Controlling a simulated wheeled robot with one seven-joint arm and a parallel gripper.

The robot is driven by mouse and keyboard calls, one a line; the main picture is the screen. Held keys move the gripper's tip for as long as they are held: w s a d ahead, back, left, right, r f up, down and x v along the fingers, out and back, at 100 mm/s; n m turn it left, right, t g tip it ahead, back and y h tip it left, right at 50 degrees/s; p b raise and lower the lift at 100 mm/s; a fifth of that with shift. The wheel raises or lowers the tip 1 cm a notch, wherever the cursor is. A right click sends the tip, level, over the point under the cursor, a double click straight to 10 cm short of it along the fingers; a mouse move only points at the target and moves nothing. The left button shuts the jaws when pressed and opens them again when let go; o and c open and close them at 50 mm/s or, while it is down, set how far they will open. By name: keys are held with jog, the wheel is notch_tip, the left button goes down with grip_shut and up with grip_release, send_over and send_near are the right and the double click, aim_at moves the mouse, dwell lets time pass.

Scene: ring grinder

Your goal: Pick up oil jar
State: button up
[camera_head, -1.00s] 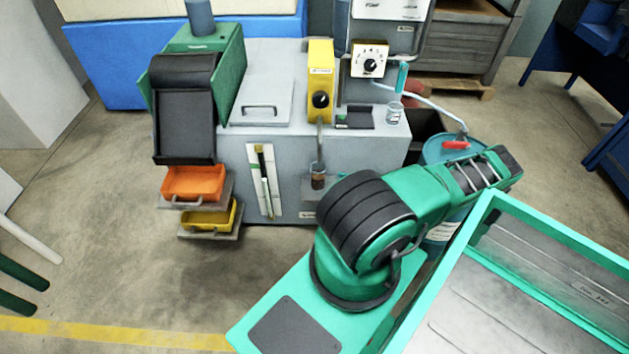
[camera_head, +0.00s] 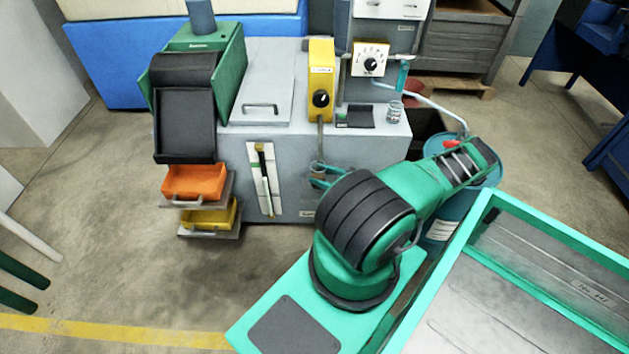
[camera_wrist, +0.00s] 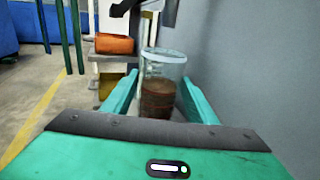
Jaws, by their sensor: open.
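The oil jar (camera_wrist: 160,72) is a clear glass jar with brown liquid in its lower part. It stands upright between the two green fingers of my gripper (camera_wrist: 160,88) in the wrist view. The fingers are spread, one on each side of the jar; whether they touch it I cannot tell. In the head view the jar (camera_head: 317,169) shows small under the spout of the yellow dial unit (camera_head: 320,82). My gripper's fingertips (camera_head: 325,177) show around it, and my arm hides the rest of the gripper.
The grey machine body (camera_head: 365,150) stands right behind the jar. An orange tray (camera_head: 194,180) and a yellow tray (camera_head: 208,218) stick out at its left. A blue barrel (camera_head: 445,215) is at the right, beside my arm.

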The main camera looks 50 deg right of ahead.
jog(key=shift+w+a, duration=0.15)
jog(key=shift+w, duration=0.35)
jog(key=c, duration=1.1)
jog(key=shift+o, duration=0.2)
jog(key=shift+r, duration=0.1)
